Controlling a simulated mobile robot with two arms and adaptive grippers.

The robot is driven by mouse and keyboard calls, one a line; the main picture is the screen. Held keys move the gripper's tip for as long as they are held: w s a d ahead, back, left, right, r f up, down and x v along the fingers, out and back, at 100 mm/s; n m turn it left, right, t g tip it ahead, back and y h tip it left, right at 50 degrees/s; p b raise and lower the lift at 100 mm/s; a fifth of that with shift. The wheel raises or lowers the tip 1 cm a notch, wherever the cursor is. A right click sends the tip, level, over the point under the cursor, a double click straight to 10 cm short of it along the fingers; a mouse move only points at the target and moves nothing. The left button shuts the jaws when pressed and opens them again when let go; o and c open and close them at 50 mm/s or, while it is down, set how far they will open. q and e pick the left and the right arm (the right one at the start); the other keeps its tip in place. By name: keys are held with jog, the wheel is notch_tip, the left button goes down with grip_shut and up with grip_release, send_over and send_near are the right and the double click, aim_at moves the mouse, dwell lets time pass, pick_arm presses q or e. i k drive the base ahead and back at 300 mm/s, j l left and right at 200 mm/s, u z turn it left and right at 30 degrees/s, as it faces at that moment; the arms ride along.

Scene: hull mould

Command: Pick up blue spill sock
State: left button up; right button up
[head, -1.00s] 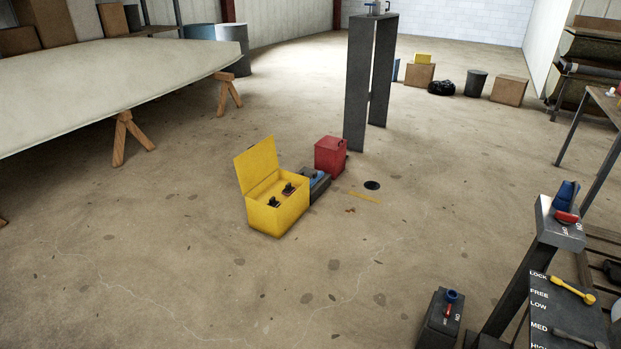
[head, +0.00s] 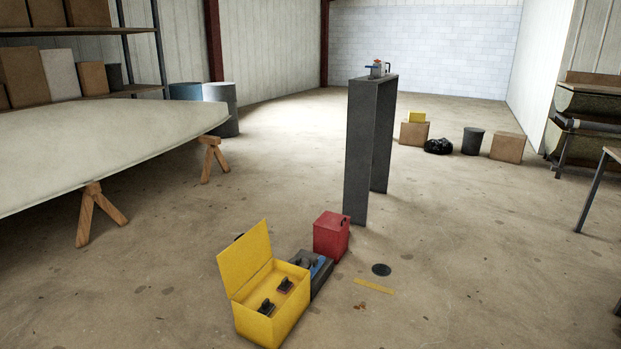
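I cannot pick out a blue spill sock for certain. A small patch of blue (head: 318,267) shows at the dark grey box (head: 321,281), partly hidden behind the open yellow box (head: 262,325); it is too small to tell what it is. The yellow box has its lid raised and two small dark items with reddish-brown parts inside. A red box (head: 331,236) stands just behind the grey one. Neither of my grippers is in view.
A tall grey stand (head: 357,150) rises behind the red box. A dark floor disc (head: 381,270) and a yellow strip (head: 373,286) lie to the right. A pale hull-like form (head: 90,150) on wooden trestles fills the left.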

aim_at(318, 263)
jog(key=i+z, duration=0.2)
jog(key=i, duration=0.5)
jog(key=i+z, duration=0.2)
jog(key=i, duration=0.45)
jog(key=i+j+z, duration=0.2)
jog(key=i, duration=0.5)
jog(key=l, duration=0.1)
